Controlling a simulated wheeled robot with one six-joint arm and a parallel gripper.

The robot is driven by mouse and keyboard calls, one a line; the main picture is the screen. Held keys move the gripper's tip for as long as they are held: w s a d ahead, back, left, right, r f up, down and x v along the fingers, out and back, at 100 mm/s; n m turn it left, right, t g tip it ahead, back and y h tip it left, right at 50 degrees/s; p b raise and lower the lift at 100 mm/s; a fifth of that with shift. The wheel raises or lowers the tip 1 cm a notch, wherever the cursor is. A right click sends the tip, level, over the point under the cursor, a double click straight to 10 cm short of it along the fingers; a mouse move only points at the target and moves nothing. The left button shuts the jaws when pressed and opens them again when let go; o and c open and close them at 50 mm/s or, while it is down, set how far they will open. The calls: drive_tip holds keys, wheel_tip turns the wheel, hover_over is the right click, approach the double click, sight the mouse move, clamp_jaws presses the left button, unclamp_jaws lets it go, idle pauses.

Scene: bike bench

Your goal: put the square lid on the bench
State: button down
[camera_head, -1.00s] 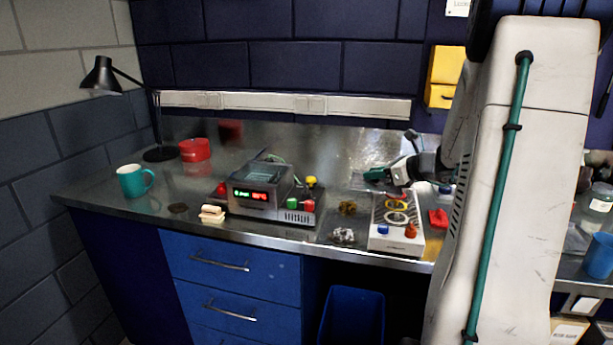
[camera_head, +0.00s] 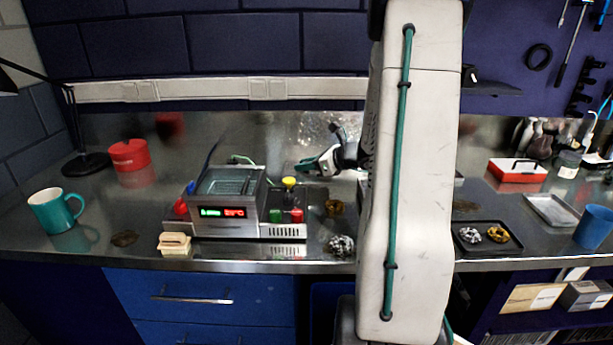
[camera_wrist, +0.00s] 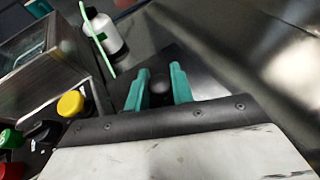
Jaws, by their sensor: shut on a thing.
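My gripper (camera_head: 312,165) has green fingers and hangs above the bench (camera_head: 120,205), just right of the metal machine in the head view. In the wrist view my gripper (camera_wrist: 158,85) is shut on a round dark knob between its fingers. A dark flat plate, which looks like the square lid (camera_wrist: 195,75), extends beyond the fingers there. Much of it is hidden by the fingers and wrist. I cannot make out the lid clearly in the head view.
The machine (camera_head: 228,190) with coloured buttons stands left of my gripper. A teal mug (camera_head: 55,212), red tub (camera_head: 130,158) and beige block (camera_head: 174,244) are farther left. A bottle (camera_wrist: 103,32) stands behind. A dark tray (camera_head: 470,247) with rings lies right of my arm.

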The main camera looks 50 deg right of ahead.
sight(313, 174)
drive_tip(key=shift+f, duration=1.85)
drive_tip(key=shift+f, duration=0.2)
drive_tip(key=c, duration=1.2)
unclamp_jaws()
drive_tip(key=shift+s, duration=0.1)
